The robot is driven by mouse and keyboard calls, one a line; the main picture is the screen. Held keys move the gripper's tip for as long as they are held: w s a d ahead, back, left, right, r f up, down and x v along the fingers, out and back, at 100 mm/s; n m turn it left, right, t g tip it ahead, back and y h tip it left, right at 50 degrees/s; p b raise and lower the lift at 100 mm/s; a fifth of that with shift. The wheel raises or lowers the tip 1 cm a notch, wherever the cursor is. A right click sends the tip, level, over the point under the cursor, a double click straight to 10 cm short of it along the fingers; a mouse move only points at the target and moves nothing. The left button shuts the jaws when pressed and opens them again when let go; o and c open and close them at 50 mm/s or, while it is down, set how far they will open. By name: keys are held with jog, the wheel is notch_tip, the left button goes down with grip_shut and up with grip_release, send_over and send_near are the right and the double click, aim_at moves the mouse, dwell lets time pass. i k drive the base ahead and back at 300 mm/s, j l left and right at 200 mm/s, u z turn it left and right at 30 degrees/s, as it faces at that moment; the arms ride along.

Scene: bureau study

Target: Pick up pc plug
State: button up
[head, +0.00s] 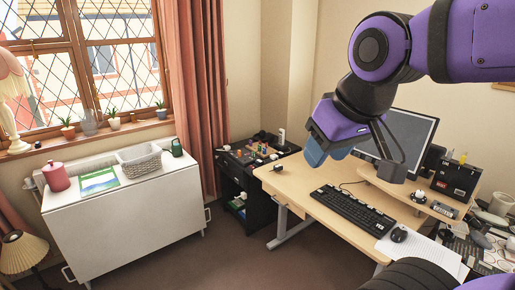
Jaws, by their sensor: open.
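A small black object (278,168) lies on the far left corner of the wooden desk (312,186). It may be the pc plug, but it is too small to tell. My gripper (354,165) hangs above the desk at the end of the purple arm, right of the black object and apart from it. Its fingers are spread and nothing shows between them. My gripper and arm hide parts of the monitor and the desk behind them.
A black keyboard (354,211) and a mouse (399,234) lie on the desk. A monitor (408,133) stands on a raised shelf (390,185). A dark cabinet (255,205) with small items stands left of the desk. A white cabinet (125,225) is farther left, with open floor between.

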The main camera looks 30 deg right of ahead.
aim_at(278, 167)
jog(key=i+z, duration=0.35)
jog(key=i, duration=0.3)
jog(key=i+j+z, duration=0.1)
jog(key=i+z, duration=0.25)
jog(key=i, duration=0.3)
jog(key=i+j+z, duration=0.15)
jog(key=i+j, duration=0.25)
jog(key=i+j+z, duration=0.2)
jog(key=i+j, duration=0.15)
jog(key=i+j+z, duration=0.15)
jog(key=i+j, duration=0.15)
jog(key=j, duration=0.3)
